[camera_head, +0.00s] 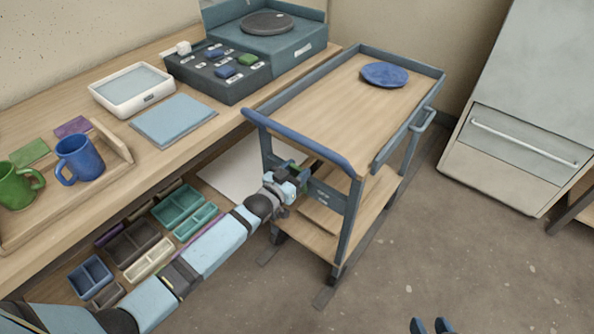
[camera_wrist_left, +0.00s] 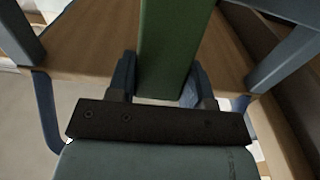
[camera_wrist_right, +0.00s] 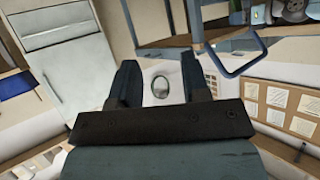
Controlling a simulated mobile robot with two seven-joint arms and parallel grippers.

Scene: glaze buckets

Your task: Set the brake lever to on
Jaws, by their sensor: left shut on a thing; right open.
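The brake lever is a green bar (camera_wrist_left: 165,45) in the left wrist view, on the near end of the cart (camera_head: 313,107), below its blue push handle (camera_head: 297,140). My left gripper (camera_head: 299,180) is at the cart's end frame, shut on the lever; in the left wrist view its fingers (camera_wrist_left: 160,85) stand on either side of the green bar. In the head view the gripper mostly hides the lever, and I cannot read its setting. My right gripper (camera_wrist_right: 161,82) is open and empty; its fingertips (camera_head: 430,326) show at the bottom of the head view, over the floor.
A blue plate (camera_head: 385,75) lies on the cart's top. The workbench (camera_head: 225,120) on the left holds blue (camera_head: 80,158) and green (camera_head: 17,186) mugs, a white tray (camera_head: 131,89) and a dark box with blocks (camera_head: 218,72). Floor right of the cart is clear up to a grey cabinet (camera_head: 530,110).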

